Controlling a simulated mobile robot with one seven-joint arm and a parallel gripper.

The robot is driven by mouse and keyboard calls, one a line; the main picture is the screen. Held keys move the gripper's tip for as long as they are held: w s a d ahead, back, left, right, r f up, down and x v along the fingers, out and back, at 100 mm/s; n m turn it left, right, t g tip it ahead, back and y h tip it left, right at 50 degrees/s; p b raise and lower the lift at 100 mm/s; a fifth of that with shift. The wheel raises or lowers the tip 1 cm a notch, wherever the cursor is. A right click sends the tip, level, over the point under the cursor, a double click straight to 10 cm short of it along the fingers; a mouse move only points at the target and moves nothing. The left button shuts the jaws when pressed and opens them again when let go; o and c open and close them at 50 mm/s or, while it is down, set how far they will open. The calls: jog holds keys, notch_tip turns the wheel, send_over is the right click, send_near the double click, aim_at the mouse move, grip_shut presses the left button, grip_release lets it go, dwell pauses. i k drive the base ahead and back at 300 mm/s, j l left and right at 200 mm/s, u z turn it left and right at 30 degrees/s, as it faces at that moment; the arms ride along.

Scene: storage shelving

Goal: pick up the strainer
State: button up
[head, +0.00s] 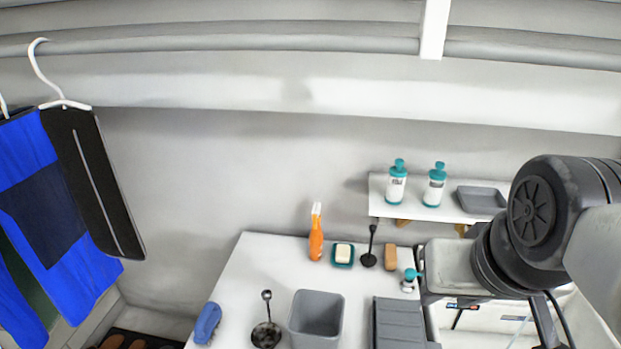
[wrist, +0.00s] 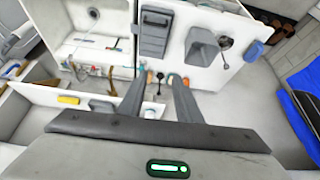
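The strainer (head: 266,334) is a dark, speckled round bowl with a thin upright handle. It rests on the white counter (head: 262,268) near the bottom of the head view, just left of a grey bin. In the wrist view the strainer (wrist: 226,43) is small and far off, between the grey bin and a blue brush. My gripper (wrist: 156,84) shows in the wrist view with its two grey fingers apart and nothing between them. It is well away from the strainer. In the head view my arm fills the right side, and the fingertips cannot be made out.
The grey bin (head: 316,318) and blue brush (head: 207,323) flank the strainer. A black ladle-like utensil (head: 369,260), orange spray bottle (head: 316,240) and soap dish (head: 343,262) stand along the back. A shelf (head: 410,207) holds two bottles. Blue clothing (head: 65,220) hangs at left.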

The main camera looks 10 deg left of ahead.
aim_at(267, 335)
jog(key=j, duration=1.7)
jog(key=i+z, duration=0.05)
jog(key=i, duration=0.05)
